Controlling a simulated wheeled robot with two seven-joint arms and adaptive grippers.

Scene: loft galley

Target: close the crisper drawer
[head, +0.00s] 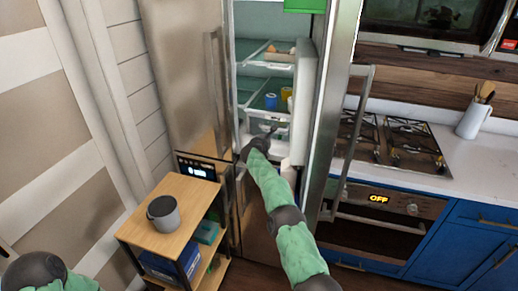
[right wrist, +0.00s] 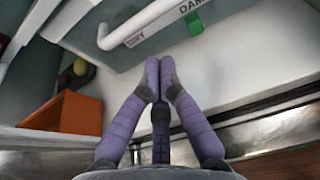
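The open fridge holds the crisper drawer; its pale translucent front (right wrist: 200,65) fills the upper part of the right wrist view, with a white bar handle (right wrist: 140,22) and a partly cut-off label. In the head view my right arm reaches into the lower fridge, and my right gripper (head: 266,132) is at the drawer area, which it partly hides. In the right wrist view the purple fingers of this gripper (right wrist: 158,75) are together, with nothing seen between them. They point at the drawer front, below the handle; contact cannot be told. My left gripper is out of view.
The fridge door (head: 335,110) stands open at the right, with a white door bin (head: 300,100) beside my arm. An orange box (right wrist: 66,112) is at the left of the wrist view. A wooden cart (head: 180,195) with a grey cup (head: 163,214) stands left of my arm.

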